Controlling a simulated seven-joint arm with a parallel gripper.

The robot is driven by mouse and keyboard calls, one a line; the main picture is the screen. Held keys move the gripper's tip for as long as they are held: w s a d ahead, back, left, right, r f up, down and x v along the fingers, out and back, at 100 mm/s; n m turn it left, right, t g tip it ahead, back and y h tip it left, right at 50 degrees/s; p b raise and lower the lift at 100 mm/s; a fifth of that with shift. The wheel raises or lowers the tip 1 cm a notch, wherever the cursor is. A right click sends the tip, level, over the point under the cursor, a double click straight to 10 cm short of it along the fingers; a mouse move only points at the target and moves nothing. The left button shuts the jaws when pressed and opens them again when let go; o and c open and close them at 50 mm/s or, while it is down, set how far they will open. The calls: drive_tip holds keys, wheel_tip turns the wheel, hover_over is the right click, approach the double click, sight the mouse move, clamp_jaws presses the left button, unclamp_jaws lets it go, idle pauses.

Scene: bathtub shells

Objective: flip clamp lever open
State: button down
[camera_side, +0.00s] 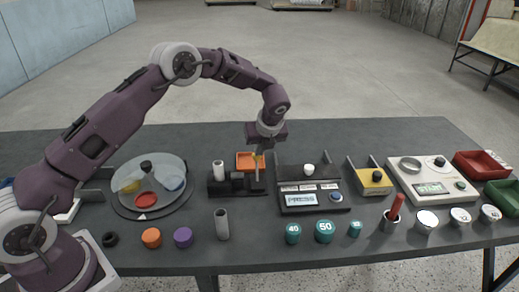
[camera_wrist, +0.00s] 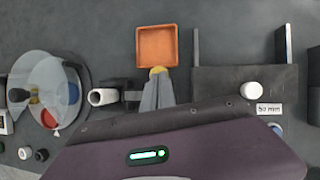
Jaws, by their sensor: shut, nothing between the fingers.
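The dark clamp fixture (camera_side: 228,186) stands mid-table and holds a pale grey tube (camera_side: 218,170); the tube also shows in the wrist view (camera_wrist: 102,97). A small yellow rounded piece (camera_wrist: 158,70), which looks like the lever's knob, is at the tips of my gripper's fingers. The rest of the lever is hidden or too small to make out. My gripper (camera_wrist: 158,80) is shut and empty, pointing down at the right end of the fixture. I cannot tell whether the fingers touch the yellow piece.
An orange tray (camera_side: 248,153) lies just behind my fingers. A press station (camera_side: 312,198) stands close on the right, and a round turntable (camera_side: 148,212) with a clear disc on the left. A loose grey tube (camera_side: 222,224) stands in front. Bare table lies behind the tray.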

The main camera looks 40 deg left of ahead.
drive_tip(key=w+v, duration=0.1)
drive_tip(key=v, duration=1.2)
drive_tip(key=shift+w+a+r, duration=0.15)
drive_tip(key=shift+a+r, duration=0.2)
